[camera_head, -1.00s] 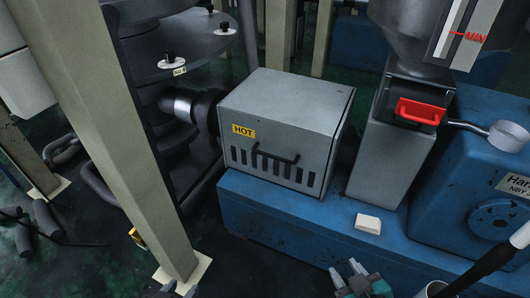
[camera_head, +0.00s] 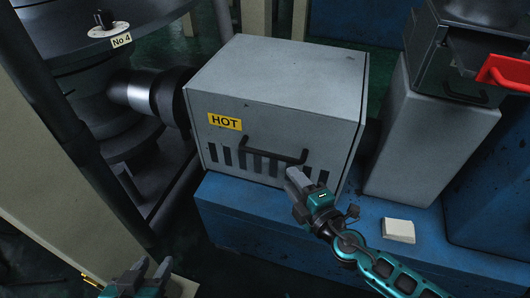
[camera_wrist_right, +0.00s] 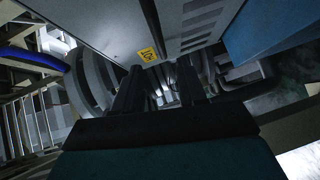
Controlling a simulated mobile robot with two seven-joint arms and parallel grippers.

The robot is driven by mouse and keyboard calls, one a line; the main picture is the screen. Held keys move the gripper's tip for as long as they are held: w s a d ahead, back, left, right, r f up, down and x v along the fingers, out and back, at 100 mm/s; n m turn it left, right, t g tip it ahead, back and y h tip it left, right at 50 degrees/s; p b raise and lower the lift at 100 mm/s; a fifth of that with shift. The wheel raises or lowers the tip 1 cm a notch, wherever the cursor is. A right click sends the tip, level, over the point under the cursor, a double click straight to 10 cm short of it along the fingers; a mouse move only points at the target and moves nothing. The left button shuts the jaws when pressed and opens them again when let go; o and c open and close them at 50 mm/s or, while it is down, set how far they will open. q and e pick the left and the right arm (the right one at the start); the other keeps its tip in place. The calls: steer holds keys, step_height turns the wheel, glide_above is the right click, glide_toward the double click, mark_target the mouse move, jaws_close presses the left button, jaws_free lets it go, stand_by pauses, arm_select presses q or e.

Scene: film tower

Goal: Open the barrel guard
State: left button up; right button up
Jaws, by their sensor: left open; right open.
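The barrel guard (camera_head: 272,95) is a grey box with a yellow HOT label (camera_head: 225,121), dark slots and a black bar handle (camera_head: 275,153) on its front. It looks closed over the barrel. My right gripper (camera_head: 297,179) is open in front of the guard, just below the handle's right end; I cannot tell whether it touches. In the right wrist view my two dark fingers (camera_wrist_right: 160,88) stand apart, with the guard (camera_wrist_right: 110,22) and its label (camera_wrist_right: 148,54) above them. The handle is not clear there. My left gripper (camera_head: 150,270) is open and empty at the bottom left, away from the guard.
The guard sits on a blue machine base (camera_head: 255,225). A white block (camera_head: 398,230) lies on the base to the right. A grey column (camera_head: 425,145) and a red handle (camera_head: 508,73) stand further right. A beige post (camera_head: 70,200) is at the left, beside dark round machinery (camera_head: 85,90).

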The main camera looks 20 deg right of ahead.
mark_target(273, 158)
steer(key=x, duration=1.2)
steer(key=shift+r, duration=0.1)
jaws_close()
